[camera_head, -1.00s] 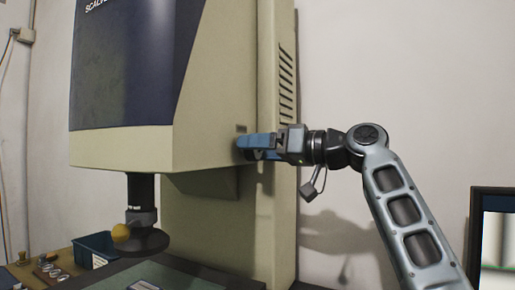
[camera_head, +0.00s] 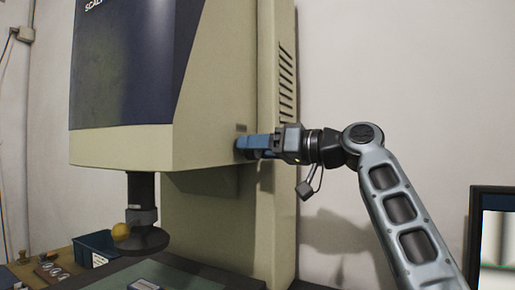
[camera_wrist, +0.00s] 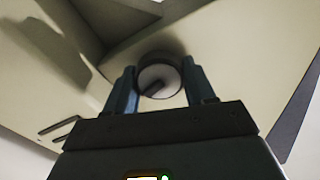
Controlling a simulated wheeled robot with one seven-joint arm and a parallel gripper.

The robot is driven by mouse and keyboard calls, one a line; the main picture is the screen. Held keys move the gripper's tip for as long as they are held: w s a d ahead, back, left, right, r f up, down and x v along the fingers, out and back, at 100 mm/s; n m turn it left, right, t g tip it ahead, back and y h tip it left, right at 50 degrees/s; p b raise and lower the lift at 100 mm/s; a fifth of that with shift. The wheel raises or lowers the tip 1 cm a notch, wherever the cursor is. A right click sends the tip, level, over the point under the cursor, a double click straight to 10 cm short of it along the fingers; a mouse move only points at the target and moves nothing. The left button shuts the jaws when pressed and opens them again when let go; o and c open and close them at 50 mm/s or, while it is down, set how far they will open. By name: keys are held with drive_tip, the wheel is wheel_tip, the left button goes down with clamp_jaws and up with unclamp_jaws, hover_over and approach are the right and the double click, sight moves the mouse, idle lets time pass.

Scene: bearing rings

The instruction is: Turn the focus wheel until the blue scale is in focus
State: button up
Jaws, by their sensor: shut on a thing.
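The focus wheel (camera_wrist: 159,79) is a round knob with a pale face and a dark slot, on the side of the beige machine (camera_head: 215,148). It sits between the two blue fingers of my gripper (camera_wrist: 159,90) in the wrist view. My gripper (camera_head: 253,146) is shut on the wheel's rim; in the head view its fingers hide the wheel. A monitor (camera_head: 497,240) is cut off at the right edge. Its screen shows blurry pale and dark bands with thin coloured lines. I cannot make out a clear blue scale.
A blue bin (camera_head: 97,249) and small parts stand at the lower left. The wall right of the machine is clear.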

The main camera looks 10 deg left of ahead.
drive_tip(key=shift+r+p, duration=0.1)
drive_tip(key=shift+p, duration=0.2)
drive_tip(key=m+p, duration=0.2)
drive_tip(key=p, duration=0.1)
drive_tip(key=shift+r, duration=0.15)
drive_tip(key=shift+w+d+f+m+p, duration=0.1)
drive_tip(key=shift+m+p, duration=0.85)
drive_tip(key=shift+m, duration=0.15)
drive_tip(key=shift+f+m+p, duration=0.1)
drive_tip(key=shift+m+p, duration=0.85)
drive_tip(key=shift+m, duration=0.15)
drive_tip(key=o, duration=1)
drive_tip(key=b+v, duration=0.1)
drive_tip(key=v, duration=0.6)
drive_tip(key=shift+d, duration=0.35)
